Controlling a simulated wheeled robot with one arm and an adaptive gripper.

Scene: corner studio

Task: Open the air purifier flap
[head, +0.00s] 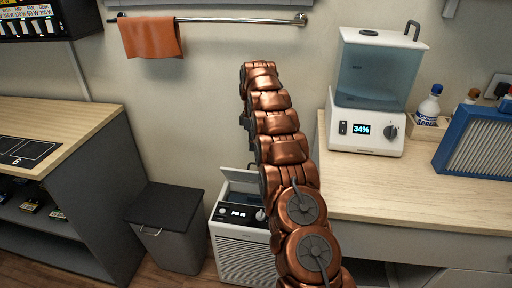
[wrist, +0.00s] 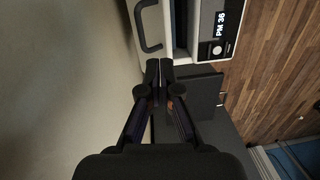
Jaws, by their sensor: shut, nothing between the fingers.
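The air purifier (head: 243,257) is a white box with a slatted front and a dark control strip on the floor against the wall. In the wrist view, the purifier (wrist: 208,12) shows a "PM 36" display and a knob. Its light flap (head: 240,180) stands raised at the back of the top in the head view, partly hidden by my arm. A dark handle (wrist: 148,47) shows on a pale part in the wrist view, with a dark gap beside it. My gripper (wrist: 160,72) is shut and empty, fingertips just short of the purifier; I cannot tell if they touch.
A grey bin (head: 172,242) with a dark lid stands left of the purifier. A wooden counter (head: 400,190) is close on the right, holding a water dispenser (head: 372,90). An orange towel (head: 151,38) hangs on a wall rail.

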